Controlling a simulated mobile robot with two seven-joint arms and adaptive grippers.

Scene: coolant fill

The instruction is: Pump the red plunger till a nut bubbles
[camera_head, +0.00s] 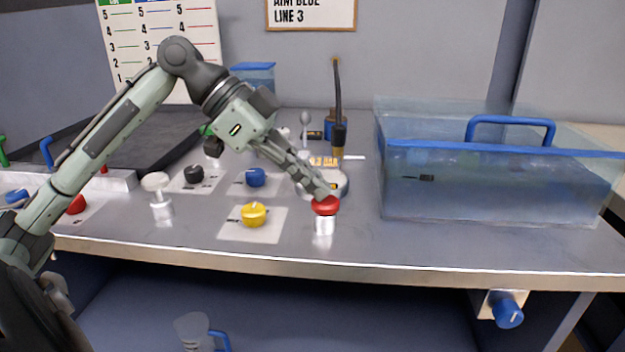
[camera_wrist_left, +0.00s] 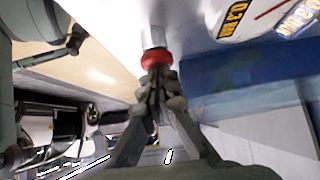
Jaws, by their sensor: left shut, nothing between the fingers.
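The red plunger (camera_head: 325,206) has a red cap on a silver cylinder and stands near the front edge of the bench. My left gripper (camera_head: 327,194) is shut and empty, with its fingertips at the top of the red cap. In the left wrist view the shut fingers (camera_wrist_left: 157,75) meet the red cap (camera_wrist_left: 155,58), with the silver body beyond it. The clear tank (camera_head: 480,190) with a blue-handled lid stands to the right. A small dark piece (camera_head: 427,178) shows in it. I cannot make out nuts or bubbles. My right gripper is not in view.
A yellow knob (camera_head: 254,214), a blue knob (camera_head: 256,177) and a black knob (camera_head: 194,174) sit left of the plunger. A white plunger (camera_head: 157,188) stands further left. A gauge (camera_head: 328,181) is just behind the red plunger. Bare bench lies between plunger and tank.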

